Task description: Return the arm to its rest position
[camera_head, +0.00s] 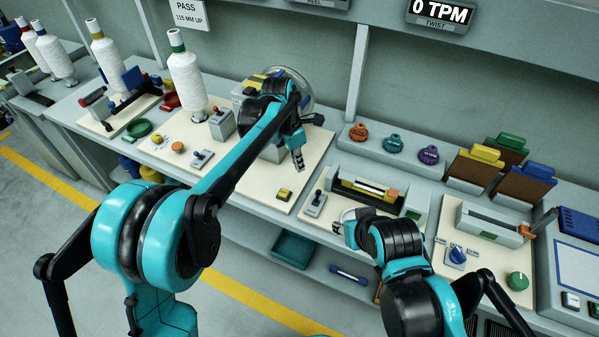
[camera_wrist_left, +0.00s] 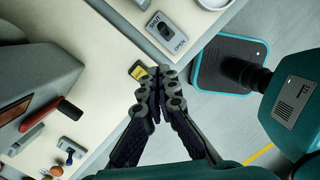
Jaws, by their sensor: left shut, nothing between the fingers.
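My left arm (camera_head: 245,150) reaches out over the workbench (camera_head: 240,180), teal and black, bent at the wrist. My left gripper (camera_head: 299,165) points down above the cream board, with its fingers together and nothing between them. In the left wrist view the closed fingertips (camera_wrist_left: 160,80) are over the board's edge, near a small yellow-topped block (camera_wrist_left: 138,71). My right arm (camera_head: 405,270) comes in from the lower right. Its gripper (camera_head: 342,226) is near the bench's front edge, mostly hidden by its own wrist, so its fingers are unclear.
A lever switch (camera_head: 315,204) stands right of the yellow-topped block. White thread cones (camera_head: 186,85) stand at the left. A clear round cover (camera_head: 292,88) is behind my left wrist. Coloured knobs (camera_head: 393,143) line the back. Below is a shelf with a teal bin (camera_head: 292,248).

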